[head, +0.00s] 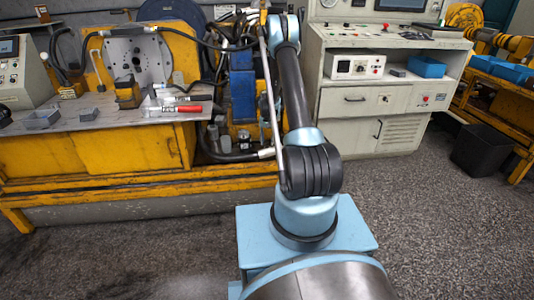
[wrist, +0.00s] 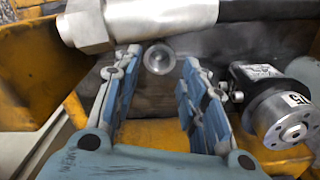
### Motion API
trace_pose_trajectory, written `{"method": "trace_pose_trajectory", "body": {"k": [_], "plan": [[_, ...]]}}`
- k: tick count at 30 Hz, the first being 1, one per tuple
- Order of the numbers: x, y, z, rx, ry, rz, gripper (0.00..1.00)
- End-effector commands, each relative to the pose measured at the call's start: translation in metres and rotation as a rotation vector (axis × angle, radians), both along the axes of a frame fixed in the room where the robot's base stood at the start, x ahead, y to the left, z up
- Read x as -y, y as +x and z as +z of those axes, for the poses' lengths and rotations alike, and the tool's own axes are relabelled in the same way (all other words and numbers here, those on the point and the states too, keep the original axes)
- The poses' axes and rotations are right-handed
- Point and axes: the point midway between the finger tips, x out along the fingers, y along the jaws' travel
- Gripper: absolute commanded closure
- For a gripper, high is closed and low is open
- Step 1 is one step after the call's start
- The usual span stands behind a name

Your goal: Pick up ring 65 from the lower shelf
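In the wrist view my gripper (wrist: 158,64) is open, its two blue-padded fingers apart with a gap between them. A small round silver piece (wrist: 159,57) shows between the fingertips, just below a thick metal fitting. I cannot tell whether it is ring 65, as no number is readable on it. To the right of the right finger is a black and silver cylinder (wrist: 285,118) with a holed end face and a white number label, hard to read. In the head view my gripper cannot be made out behind my arm.
A large silver hose fitting (wrist: 135,20) crosses above the fingertips in the wrist view. Yellow frame walls (wrist: 30,75) stand close on the left. In the head view, the yellow bench (head: 130,150) is left and a white control cabinet (head: 375,110) right. The front floor is clear.

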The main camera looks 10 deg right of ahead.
Motion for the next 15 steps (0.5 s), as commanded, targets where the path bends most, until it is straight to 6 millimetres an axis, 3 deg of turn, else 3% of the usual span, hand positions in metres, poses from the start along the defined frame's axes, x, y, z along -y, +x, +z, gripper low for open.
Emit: {"method": "trace_pose_trajectory", "body": {"k": [15], "plan": [[0.000, 0.000, -0.054, 0.000, 0.000, 0.000, 0.61]]}}
